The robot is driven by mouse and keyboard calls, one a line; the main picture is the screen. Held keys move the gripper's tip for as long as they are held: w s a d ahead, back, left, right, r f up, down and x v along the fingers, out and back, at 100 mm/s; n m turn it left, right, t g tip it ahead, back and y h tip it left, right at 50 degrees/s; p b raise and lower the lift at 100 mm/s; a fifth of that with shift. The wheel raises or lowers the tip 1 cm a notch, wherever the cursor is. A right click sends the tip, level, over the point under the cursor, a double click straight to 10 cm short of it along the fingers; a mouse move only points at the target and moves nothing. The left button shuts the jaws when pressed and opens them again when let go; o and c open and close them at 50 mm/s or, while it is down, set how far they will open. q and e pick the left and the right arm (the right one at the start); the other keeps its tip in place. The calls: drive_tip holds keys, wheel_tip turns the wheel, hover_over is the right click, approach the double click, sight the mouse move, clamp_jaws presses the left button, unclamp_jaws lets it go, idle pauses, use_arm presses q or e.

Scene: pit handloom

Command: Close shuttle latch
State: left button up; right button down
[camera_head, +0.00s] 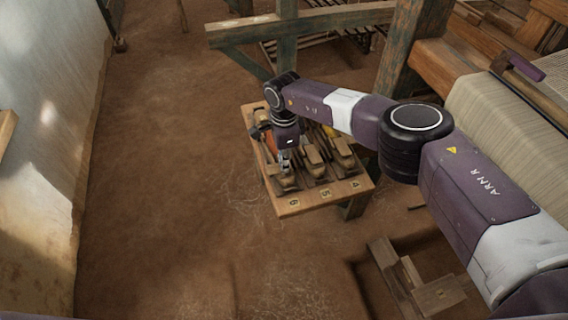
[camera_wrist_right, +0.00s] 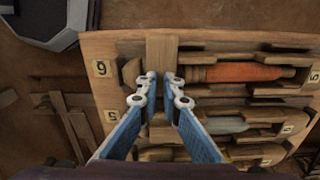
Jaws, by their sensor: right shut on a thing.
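A small wooden bench (camera_head: 292,207) holds shuttles in rows numbered 6, 5 and 4. In the wrist view, the row 6 shuttle carries an orange bobbin (camera_wrist_right: 236,73); the row 5 shuttle has a pale grey bobbin (camera_wrist_right: 220,125). A light wooden latch piece (camera_wrist_right: 162,50) stands at the near end of row 6, beside the number plate (camera_wrist_right: 102,68). My right gripper (camera_wrist_right: 160,88) is shut on this latch piece. In the head view the right gripper (camera_head: 284,162) is above row 6, and the arm hides part of the bench. My left gripper is out of view.
The loom frame (camera_head: 300,22) and its warp (camera_head: 500,120) stand behind and to the right. A pit with wooden treadles (camera_head: 415,280) lies at the lower right. A pale wall (camera_head: 45,120) runs along the left. The earth floor (camera_head: 170,190) left of the bench is clear.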

drive_tip(key=m+b, duration=0.2)
drive_tip(key=m, duration=0.1)
drive_tip(key=shift+f, duration=0.1)
drive_tip(key=shift+m+b, duration=0.6)
drive_tip(key=shift+m, duration=1.1)
drive_tip(key=c, duration=2.4)
unclamp_jaws()
